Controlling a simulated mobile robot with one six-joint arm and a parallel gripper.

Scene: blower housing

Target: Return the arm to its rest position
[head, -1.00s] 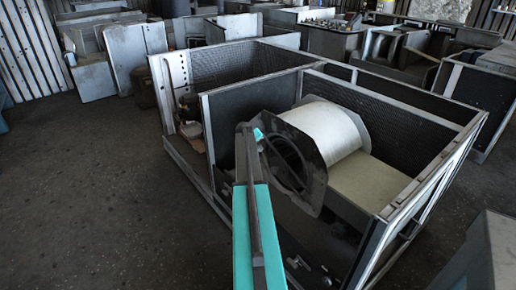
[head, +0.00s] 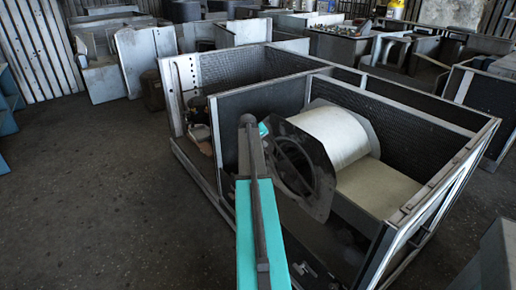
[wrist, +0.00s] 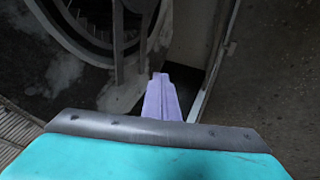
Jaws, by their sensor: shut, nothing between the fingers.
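My gripper (wrist: 161,78) shows in the wrist view as narrow purple fingers, shut together with nothing between them. It points into the blower housing, near a grey panel edge on its right. The blower (head: 335,136), a pale drum with a dark round inlet plate, sits inside the open metal housing (head: 262,102). Its dark ring (wrist: 88,22) shows at the upper left of the wrist view. My teal arm rises from the bottom of the head view in front of the housing. My fingers are hidden there.
The housing's side walls and front frame stand close around the blower. More grey cabinets (head: 146,58) stand behind. The dark floor (head: 90,190) to the left is clear. A grey box (head: 497,258) is at the lower right.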

